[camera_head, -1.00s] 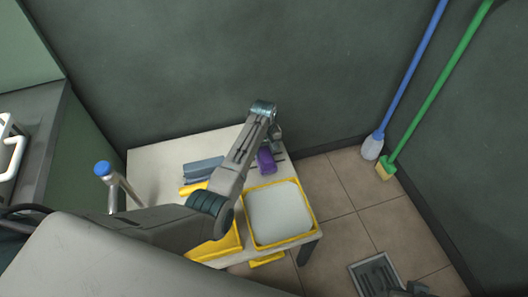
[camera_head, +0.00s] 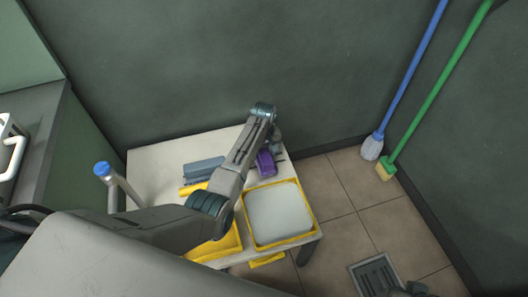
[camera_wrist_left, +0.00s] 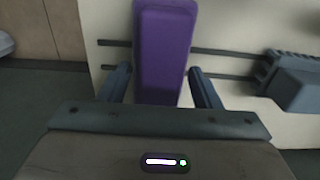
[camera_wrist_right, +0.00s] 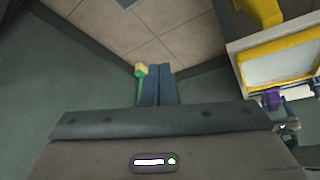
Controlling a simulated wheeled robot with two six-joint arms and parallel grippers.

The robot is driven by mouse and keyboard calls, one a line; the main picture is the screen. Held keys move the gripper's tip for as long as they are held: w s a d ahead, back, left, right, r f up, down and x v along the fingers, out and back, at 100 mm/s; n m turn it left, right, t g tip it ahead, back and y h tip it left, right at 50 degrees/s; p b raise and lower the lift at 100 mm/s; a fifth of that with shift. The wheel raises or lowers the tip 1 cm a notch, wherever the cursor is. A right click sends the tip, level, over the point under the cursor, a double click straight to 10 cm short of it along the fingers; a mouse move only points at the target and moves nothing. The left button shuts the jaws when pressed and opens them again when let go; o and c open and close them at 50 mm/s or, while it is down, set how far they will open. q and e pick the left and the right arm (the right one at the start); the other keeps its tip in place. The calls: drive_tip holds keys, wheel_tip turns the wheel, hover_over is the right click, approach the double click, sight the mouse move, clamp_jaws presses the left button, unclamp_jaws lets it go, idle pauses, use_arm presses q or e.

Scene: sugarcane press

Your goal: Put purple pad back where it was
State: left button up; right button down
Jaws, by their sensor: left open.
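The purple pad (camera_head: 265,163) is at the far right part of the white table, beside my left arm. In the left wrist view the pad (camera_wrist_left: 163,45) is a long block lying across two dark rails. My left gripper (camera_wrist_left: 160,75) is open, with one finger on each side of the pad's near end and gaps between. In the head view the left gripper (camera_head: 276,146) is partly hidden behind its arm. My right gripper (camera_wrist_right: 157,85) is away from the table, its two fingers together with nothing visible between them.
A yellow-rimmed tray (camera_head: 312,213) with a pale inside is in front of the pad. Grey-blue blocks (camera_head: 203,168) lie left of my arm. A blue-capped metal post (camera_head: 103,169) stands at the table's left. A blue mop and a green broom (camera_head: 385,170) lean in the corner.

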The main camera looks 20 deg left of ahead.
sight(264, 150)
use_arm(q)
wheel_tip(264, 150, up, 10)
drive_tip(key=shift+f+p, duration=0.15)
drive_tip(key=shift+p, duration=0.8)
wheel_tip(264, 150, up, 3)
drive_tip(key=shift+f, duration=0.1)
use_arm(e)
drive_tip(key=shift+s+d+r+g+h, duration=0.25)
drive_tip(key=shift+s+d+g+h, duration=0.25)
drive_tip(key=shift+d+g, duration=0.4)
drive_tip(key=shift+s, duration=0.1)
